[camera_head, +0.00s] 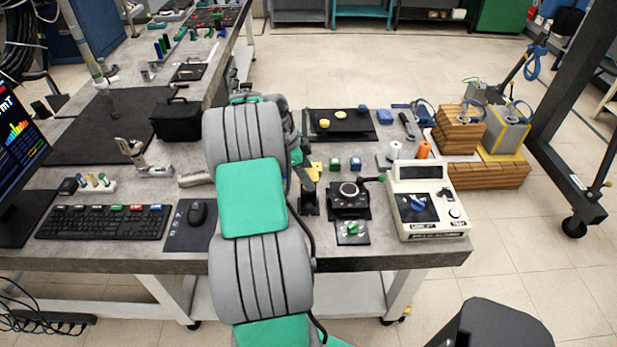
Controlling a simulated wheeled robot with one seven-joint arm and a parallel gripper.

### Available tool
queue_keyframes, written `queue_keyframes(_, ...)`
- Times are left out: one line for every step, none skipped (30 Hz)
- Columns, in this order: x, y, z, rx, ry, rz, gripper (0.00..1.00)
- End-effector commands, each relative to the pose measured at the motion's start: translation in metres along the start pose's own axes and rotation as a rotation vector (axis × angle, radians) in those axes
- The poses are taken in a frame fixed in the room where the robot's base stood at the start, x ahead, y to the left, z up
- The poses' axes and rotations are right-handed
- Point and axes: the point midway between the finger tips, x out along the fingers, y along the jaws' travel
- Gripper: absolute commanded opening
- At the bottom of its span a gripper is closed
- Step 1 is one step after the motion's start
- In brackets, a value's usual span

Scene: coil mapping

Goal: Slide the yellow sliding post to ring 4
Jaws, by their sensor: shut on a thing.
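My gripper (308,184) is at the end of my grey and green arm, over the middle of the bench and just left of a black device with a round dial (348,190). A small yellow piece (314,171) shows right at my gripper and looks like the yellow sliding post. My gripper is shut on it, though the contact is small and partly hidden by my arm and wrist. Ring numbers are too small to read, so I cannot tell which ring the post is at.
A white tester box (431,201) with a blue knob stands to the right. A black tray (341,124) with yellow pieces lies behind. Wooden blocks (458,130) stand at the back right. A keyboard (103,222) and mouse (198,213) lie left of my arm.

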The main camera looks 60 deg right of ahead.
Motion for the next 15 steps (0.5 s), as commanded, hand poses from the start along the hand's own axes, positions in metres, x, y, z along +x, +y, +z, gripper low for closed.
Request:
queue_keyframes(-0.0140,-0.0022,-0.0048,0.002,-0.001,-0.008,0.00)
queue_keyframes(-0.0179,-0.0021,-0.0064,0.001,-0.001,-0.008,0.00)
queue_keyframes(-0.0214,-0.0019,-0.0080,0.001,-0.001,-0.008,0.00)
queue_keyframes(-0.0226,-0.0017,-0.0086,0.002,-0.001,-0.007,0.00)
queue_keyframes(-0.0229,-0.0016,-0.0087,0.002,-0.001,-0.007,0.00)
queue_keyframes(-0.0224,-0.0015,-0.0085,0.002,-0.001,-0.007,0.00)
queue_keyframes(-0.0220,-0.0015,-0.0084,0.002,-0.001,-0.007,0.00)
queue_keyframes(-0.0219,-0.0016,-0.0083,0.002,-0.001,-0.007,0.00)
queue_keyframes(-0.0218,-0.0016,-0.0083,0.002,-0.001,-0.007,0.00)
queue_keyframes(-0.0218,-0.0017,-0.0083,0.002,-0.001,-0.007,0.00)
queue_keyframes(-0.0217,-0.0017,-0.0082,0.002,-0.001,-0.007,0.00)
queue_keyframes(-0.0216,-0.0017,-0.0082,0.002,-0.001,-0.007,0.54)
queue_keyframes(-0.0215,-0.0017,-0.0081,0.002,-0.001,-0.007,0.57)
queue_keyframes(-0.0213,-0.0016,-0.0081,0.002,-0.001,-0.007,0.59)
queue_keyframes(-0.0211,-0.0015,-0.0082,0.002,-0.001,-0.006,0.62)
